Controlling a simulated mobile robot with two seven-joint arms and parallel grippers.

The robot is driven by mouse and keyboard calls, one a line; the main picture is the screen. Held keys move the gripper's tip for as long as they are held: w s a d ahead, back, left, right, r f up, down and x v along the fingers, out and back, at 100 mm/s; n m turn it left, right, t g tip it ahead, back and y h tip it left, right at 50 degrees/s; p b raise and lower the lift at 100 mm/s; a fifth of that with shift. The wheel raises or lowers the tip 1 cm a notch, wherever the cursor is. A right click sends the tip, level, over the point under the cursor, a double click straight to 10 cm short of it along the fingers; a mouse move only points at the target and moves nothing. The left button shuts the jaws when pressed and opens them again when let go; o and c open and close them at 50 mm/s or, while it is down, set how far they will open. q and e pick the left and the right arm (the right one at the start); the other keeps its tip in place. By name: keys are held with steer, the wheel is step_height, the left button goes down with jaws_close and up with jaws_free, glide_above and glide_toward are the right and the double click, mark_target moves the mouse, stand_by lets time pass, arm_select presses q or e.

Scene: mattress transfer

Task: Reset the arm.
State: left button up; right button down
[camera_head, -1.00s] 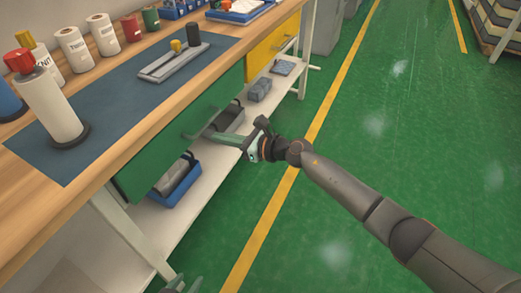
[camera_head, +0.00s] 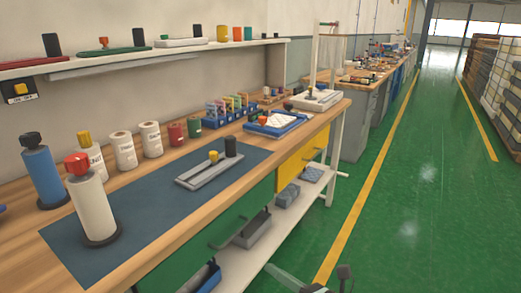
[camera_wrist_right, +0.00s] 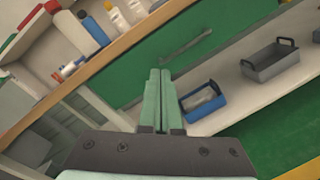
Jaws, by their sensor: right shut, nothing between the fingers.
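My right gripper (camera_head: 272,270) shows at the bottom edge of the head view, in front of the workbench's lower shelf, with much of the arm out of frame. In the right wrist view its two pale green fingers (camera_wrist_right: 158,100) lie side by side, shut and empty. Beyond them in that view is the green drawer front (camera_wrist_right: 140,70) with its handle (camera_wrist_right: 187,46). The fingers look apart from the handle. The green drawer front also shows in the head view (camera_head: 190,248). My left gripper is not clearly visible.
The wooden workbench (camera_head: 150,260) runs along the left, with a blue mat, bottles and spools on it. Its lower shelf (camera_head: 262,243) holds a grey bin (camera_head: 252,232) and a blue bin (camera_head: 203,278). The green floor (camera_head: 400,240) to the right is clear.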

steer(key=s+d+f+m+g+h, duration=0.1)
steer(key=s+d+f+m+h, duration=0.2)
steer(key=s+f+m, duration=0.65)
steer(key=s+d+f+m+g+h, duration=0.1)
steer(key=s+d+f+m+h, duration=0.4)
steer(key=m, duration=1)
steer(key=s+d+f+m+g+h, duration=0.15)
steer(key=s+f+m, duration=0.25)
steer(key=s+m, duration=0.6)
arm_select(q)
steer(key=s+a+r+p, duration=0.1)
steer(key=a+r+p, duration=0.2)
steer(key=r+p, duration=0.9)
steer(key=p, duration=0.4)
steer(key=shift+s+n+y, duration=0.3)
steer(key=shift+n+y, duration=0.1)
arm_select(e)
steer(key=w+d+r+m+t+h, duration=0.1)
steer(key=d+r, duration=0.2)
steer(key=r, duration=0.9)
steer(key=shift+w+r+m+h, duration=0.15)
steer(key=shift+m+h, duration=0.2)
steer(key=shift+d, duration=0.1)
arm_select(q)
steer(key=shift+s+a, duration=0.1)
steer(key=shift+a, duration=0.05)
